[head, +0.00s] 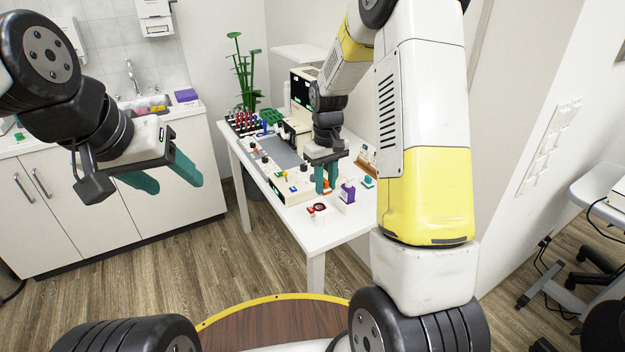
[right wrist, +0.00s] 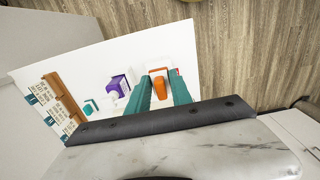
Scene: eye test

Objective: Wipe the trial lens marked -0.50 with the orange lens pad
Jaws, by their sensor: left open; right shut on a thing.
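My right gripper (head: 326,190) is over the front part of the white table. It is shut on the orange lens pad (right wrist: 160,88), which shows between its two teal fingers in the right wrist view. A small dark round piece with red beside it (head: 319,207) lies on the table just in front of the gripper. It may be a trial lens, but no -0.50 mark is legible. In the right wrist view a red edge (right wrist: 176,71) shows just past the fingertips, mostly hidden. My left gripper (head: 168,182) is open and empty, in front of the cabinets, away from the table.
A purple bottle (head: 347,194) stands right of the right gripper, near a small teal piece (head: 368,181) and a brown rack (head: 365,166). A grey mat (head: 278,149), racks of small parts (head: 243,123) and a plant (head: 244,75) are farther back. The table's front corner is clear.

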